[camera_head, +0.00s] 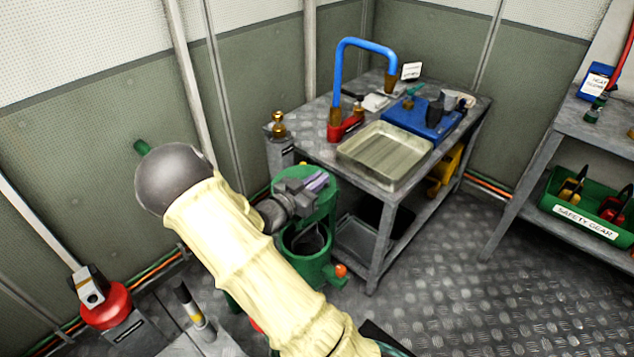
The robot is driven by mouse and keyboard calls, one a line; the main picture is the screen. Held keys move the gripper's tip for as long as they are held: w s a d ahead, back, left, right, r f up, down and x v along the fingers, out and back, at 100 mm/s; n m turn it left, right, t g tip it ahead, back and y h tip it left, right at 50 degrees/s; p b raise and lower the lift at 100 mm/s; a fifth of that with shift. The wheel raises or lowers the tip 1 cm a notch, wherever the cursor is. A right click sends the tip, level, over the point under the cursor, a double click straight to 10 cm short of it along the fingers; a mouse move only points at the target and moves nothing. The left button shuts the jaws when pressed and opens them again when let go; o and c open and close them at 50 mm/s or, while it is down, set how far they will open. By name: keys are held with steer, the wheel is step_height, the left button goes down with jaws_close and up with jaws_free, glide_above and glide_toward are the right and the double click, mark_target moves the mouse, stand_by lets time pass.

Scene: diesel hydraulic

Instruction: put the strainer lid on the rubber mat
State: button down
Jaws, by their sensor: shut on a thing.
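My gripper (316,182) is shut at the strainer, above the green strainer body (318,270). A green round plate, which looks like the strainer lid (326,208), stands steeply tilted behind and below the jaws. The jaws appear shut on its upper part, but the contact is partly hidden by my gripper. The strainer's round mouth is uncovered and dark inside.
The metal bench (318,145) carries a shallow metal tray (386,152) at its front and a blue bent pipe (338,75) rising behind. A green safety gear bin (584,212) sits on the right-hand shelf. The chequered floor (470,280) between is clear.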

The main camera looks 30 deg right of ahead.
steer(key=shift+r, duration=0.25)
